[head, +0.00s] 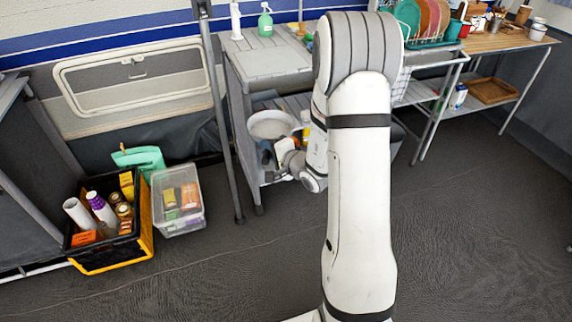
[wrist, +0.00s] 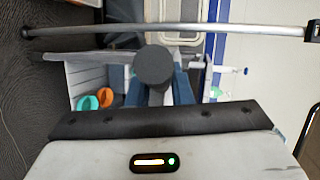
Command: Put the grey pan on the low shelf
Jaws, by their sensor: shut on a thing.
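The grey pan (head: 271,125), with a pale speckled inside, shows in the head view at the open front of the grey cabinet, left of my arm. My gripper (head: 285,151) is just below and right of it, partly hidden by my own wrist. In the wrist view my gripper (wrist: 160,90) is shut on the pan, with a dark round end, apparently its handle (wrist: 153,66), between the fingers. The low shelf (head: 297,102) shows inside the cabinet, partly hidden by the pan and my arm. I cannot tell whether the pan touches it.
A metal post (head: 222,120) stands left of the cabinet. A black and yellow crate (head: 112,262) and a clear box (head: 181,224) stand on the floor at left. A dish rack (head: 437,42) stands on the right counter. Floor at right is clear.

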